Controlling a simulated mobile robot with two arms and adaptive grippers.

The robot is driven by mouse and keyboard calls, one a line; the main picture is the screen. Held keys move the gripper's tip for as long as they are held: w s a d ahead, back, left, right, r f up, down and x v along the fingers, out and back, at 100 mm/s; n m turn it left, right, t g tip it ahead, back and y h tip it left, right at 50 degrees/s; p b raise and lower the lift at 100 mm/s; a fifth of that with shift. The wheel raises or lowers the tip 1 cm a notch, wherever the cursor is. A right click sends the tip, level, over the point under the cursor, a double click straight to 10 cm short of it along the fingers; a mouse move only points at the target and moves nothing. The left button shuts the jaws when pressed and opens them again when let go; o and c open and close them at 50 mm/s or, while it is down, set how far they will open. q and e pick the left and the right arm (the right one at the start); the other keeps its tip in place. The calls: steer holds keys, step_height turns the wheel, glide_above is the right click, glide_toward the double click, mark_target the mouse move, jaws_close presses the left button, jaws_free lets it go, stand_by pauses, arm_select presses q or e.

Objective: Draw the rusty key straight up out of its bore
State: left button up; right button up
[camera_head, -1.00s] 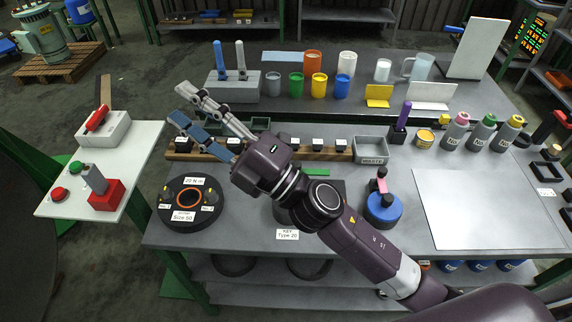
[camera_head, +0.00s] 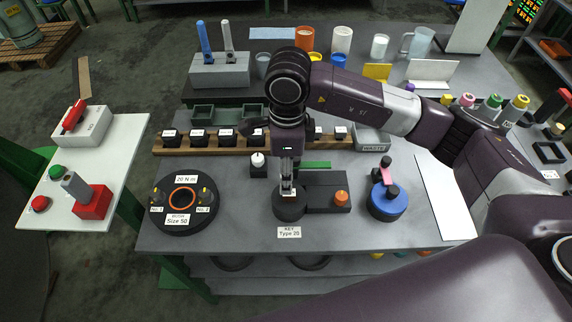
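The arm from the right ends in my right gripper (camera_head: 288,188), which points straight down. Its fingers are over the dark round hub (camera_head: 290,207) behind the "KEY Type 20" label (camera_head: 289,232). The fingers show nearly edge-on, so I cannot tell whether they are open or shut. I cannot make out the rusty key or its bore; the gripper covers the top of the hub. An orange-brown knob (camera_head: 341,197) stands on the dark block (camera_head: 321,188) joined to the hub's right. My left gripper is not in view.
The black round rotor fixture (camera_head: 176,221) is left of the hub. A blue round base (camera_head: 388,205) with a dark upright is to the right. A wooden rack (camera_head: 172,147) with several labelled slots and a grey waste bin (camera_head: 374,144) lie behind.

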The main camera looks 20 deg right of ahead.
steer(key=shift+d+f, duration=0.1)
steer(key=shift+d, duration=0.25)
step_height(320, 180, down, 7)
steer(key=shift+r+p, duration=0.2)
steer(key=shift+p, duration=1.05)
steer(key=shift+a+f, duration=0.1)
steer(key=shift+f, duration=0.35)
steer(key=shift+c, duration=0.5)
jaws_close()
steer(key=shift+r, duration=0.15)
steer(key=shift+r+p, duration=1.6)
steer(key=shift+r, duration=1.85)
